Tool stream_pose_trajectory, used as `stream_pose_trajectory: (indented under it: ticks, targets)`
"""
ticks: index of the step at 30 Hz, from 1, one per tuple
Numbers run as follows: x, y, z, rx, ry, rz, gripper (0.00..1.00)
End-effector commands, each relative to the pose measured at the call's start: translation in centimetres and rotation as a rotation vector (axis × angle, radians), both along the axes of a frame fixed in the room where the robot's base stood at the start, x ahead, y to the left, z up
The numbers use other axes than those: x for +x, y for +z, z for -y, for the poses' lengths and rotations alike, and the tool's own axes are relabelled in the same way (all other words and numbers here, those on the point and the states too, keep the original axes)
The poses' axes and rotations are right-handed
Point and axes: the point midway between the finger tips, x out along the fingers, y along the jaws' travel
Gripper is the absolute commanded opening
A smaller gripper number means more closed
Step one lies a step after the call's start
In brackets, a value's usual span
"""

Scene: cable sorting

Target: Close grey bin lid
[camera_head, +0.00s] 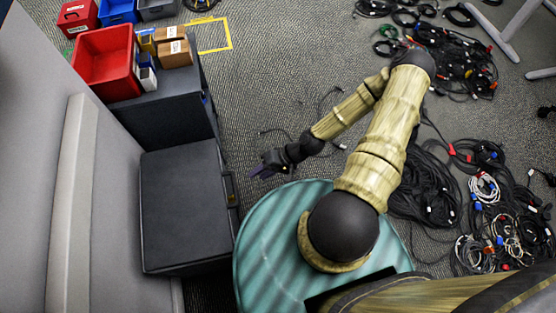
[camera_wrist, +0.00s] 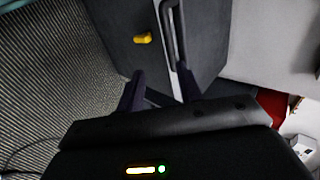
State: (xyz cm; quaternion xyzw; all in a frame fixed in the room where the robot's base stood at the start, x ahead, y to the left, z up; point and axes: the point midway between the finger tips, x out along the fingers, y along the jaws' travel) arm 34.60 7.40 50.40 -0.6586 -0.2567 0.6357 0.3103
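A small grey bin (camera_head: 157,10) stands at the top left edge of the head view, right of a blue bin; it is cut off by the frame and I cannot tell how its lid stands. A large dark grey box (camera_head: 185,205) stands at the left with a flat top covering it. The wrist view shows a dark grey surface (camera_wrist: 130,18) with a yellow piece and a long handle, probably this box's side. My gripper (camera_head: 262,171) is right of the box, apart from it. In the wrist view, my gripper (camera_wrist: 160,92) has its fingers spread with nothing visible between them.
A red bin (camera_head: 103,62) and small cardboard boxes (camera_head: 174,51) sit on another dark cabinet (camera_head: 165,115). Small red (camera_head: 78,17) and blue (camera_head: 117,11) bins stand behind. Cables (camera_head: 425,185) cover the floor at right. Carpet (camera_head: 255,85) is mostly clear ahead of my gripper.

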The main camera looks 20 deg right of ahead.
Motion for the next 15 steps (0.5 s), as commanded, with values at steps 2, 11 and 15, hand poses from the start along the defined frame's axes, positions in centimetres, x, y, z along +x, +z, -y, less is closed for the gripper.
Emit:
stream_pose_trajectory:
  ticks: [2, 11, 15]
  targets:
    - [-0.1, 1.2, 1.2, -0.001, -0.004, 0.001, 0.36]
    - [-0.4, 4.4, 4.7, 0.001, -0.003, 0.001, 0.36]
    - [-0.5, 5.1, 5.4, 0.002, 0.000, 0.002, 0.36]
